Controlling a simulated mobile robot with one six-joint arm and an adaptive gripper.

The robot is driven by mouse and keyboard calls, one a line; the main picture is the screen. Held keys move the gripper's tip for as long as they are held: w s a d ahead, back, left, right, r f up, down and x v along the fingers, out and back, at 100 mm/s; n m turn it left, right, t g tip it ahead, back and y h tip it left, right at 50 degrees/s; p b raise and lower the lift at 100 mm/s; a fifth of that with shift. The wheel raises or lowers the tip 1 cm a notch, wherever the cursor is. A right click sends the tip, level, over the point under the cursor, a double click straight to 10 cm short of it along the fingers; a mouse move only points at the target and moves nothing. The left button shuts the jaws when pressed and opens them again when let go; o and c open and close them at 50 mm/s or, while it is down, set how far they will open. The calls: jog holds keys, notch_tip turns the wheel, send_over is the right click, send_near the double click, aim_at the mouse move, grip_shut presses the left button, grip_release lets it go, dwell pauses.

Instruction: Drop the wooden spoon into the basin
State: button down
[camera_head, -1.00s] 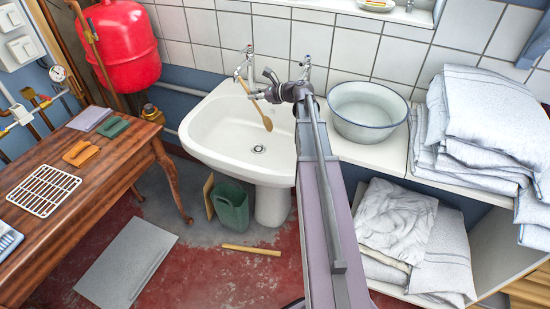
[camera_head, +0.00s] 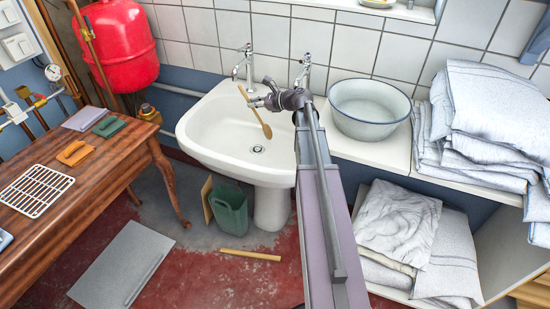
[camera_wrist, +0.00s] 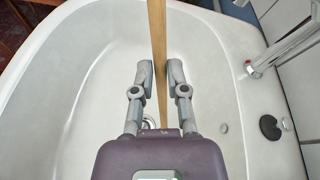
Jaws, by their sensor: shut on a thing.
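The wooden spoon (camera_head: 256,116) hangs tilted above the white basin (camera_head: 203,150), its bowl end low and toward the right in the head view. My gripper (camera_head: 257,103) is shut on the spoon's handle over the basin. In the wrist view, my gripper's fingers (camera_wrist: 160,78) stand either side of the handle (camera_wrist: 157,30), and the basin's inner wall (camera_wrist: 95,95) spreads below. The spoon's bowl end is hidden there behind my gripper's body. The drain (camera_head: 258,149) shows in the basin floor.
Two taps (camera_head: 243,62) stand at the basin's back edge. An enamel bowl (camera_head: 369,108) sits on the counter to the right, beside stacked folded linen (camera_head: 490,110). A wooden table (camera_head: 110,165) stands at left.

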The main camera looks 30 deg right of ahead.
jog(key=c, duration=0.6)
grip_release()
jog(key=shift+r, duration=0.15)
